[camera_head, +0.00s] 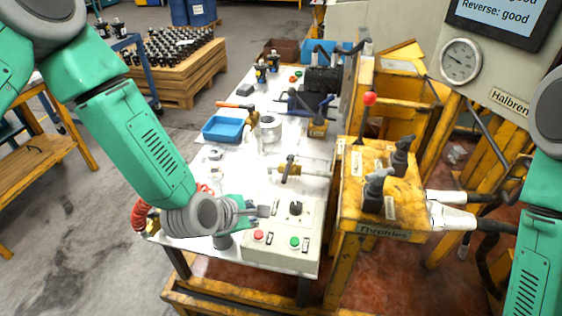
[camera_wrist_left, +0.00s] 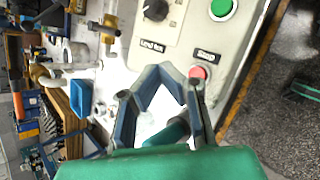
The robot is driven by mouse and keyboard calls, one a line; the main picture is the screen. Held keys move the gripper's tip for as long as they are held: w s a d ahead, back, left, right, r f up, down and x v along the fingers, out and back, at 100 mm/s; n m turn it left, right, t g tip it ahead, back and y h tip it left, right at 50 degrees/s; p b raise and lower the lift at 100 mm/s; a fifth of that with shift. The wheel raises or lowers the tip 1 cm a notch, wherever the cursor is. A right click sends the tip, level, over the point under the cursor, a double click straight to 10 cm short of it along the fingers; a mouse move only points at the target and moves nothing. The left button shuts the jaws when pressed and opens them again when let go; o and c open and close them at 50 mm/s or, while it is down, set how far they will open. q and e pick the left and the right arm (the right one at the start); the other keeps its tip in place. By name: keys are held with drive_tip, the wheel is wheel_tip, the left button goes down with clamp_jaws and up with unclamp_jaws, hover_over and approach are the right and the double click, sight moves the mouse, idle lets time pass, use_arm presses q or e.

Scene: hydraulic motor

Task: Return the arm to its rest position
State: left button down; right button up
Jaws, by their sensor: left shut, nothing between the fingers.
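My left arm comes in from the left over the white workbench (camera_head: 240,185). Its gripper (camera_head: 262,211) is shut and empty, just left of the control box (camera_head: 283,232). In the left wrist view, the gripper (camera_wrist_left: 172,78) points at the box, near the red button (camera_wrist_left: 198,73). The green button (camera_wrist_left: 221,8) and black knob (camera_wrist_left: 155,9) also show there. Whether the fingers touch the box cannot be told. My right arm shows at the right edge; its gripper is not in view.
A yellow lever stand (camera_head: 372,186) with a red-knobbed lever stands right of the bench. A blue tray (camera_head: 223,129), metal parts and tools lie farther back on the bench. A screen (camera_head: 506,18) at the upper right reads "Reverse: good".

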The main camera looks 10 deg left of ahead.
use_arm(q)
drive_tip(key=shift+s, duration=0.1)
drive_tip(key=s+f+m, duration=0.1)
drive_tip(key=s+f, duration=0.1)
drive_tip(key=s+a+f+m+g+b, duration=0.1)
drive_tip(key=s+f+m, duration=0.1)
drive_tip(key=s+a+f+m, duration=0.1)
drive_tip(key=s+f+m, duration=0.1)
drive_tip(key=shift+s+a+f+g+y, duration=0.1)
drive_tip(key=shift+s+f+g+y, duration=0.05)
drive_tip(key=shift+g+y, duration=0.2)
drive_tip(key=s+a+f+m+g+y+b, duration=0.1)
drive_tip(key=s+a+f+m+g, duration=0.1)
drive_tip(key=s, duration=0.5)
drive_tip(key=s+a+f+m+g+y+b, duration=0.1)
drive_tip(key=s+a+f+m+g, duration=0.1)
drive_tip(key=s+a+f+m, duration=0.2)
drive_tip(key=s+a+f+m+g+y+b, duration=0.1)
drive_tip(key=s+a+f+m, duration=0.3)
drive_tip(key=s+m, duration=0.6)
drive_tip(key=shift+s+a+m+g+b, duration=0.3)
drive_tip(key=shift+a+m+g+b, duration=0.15)
drive_tip(key=shift+a+m+b, duration=0.25)
drive_tip(key=shift+w, duration=0.15)
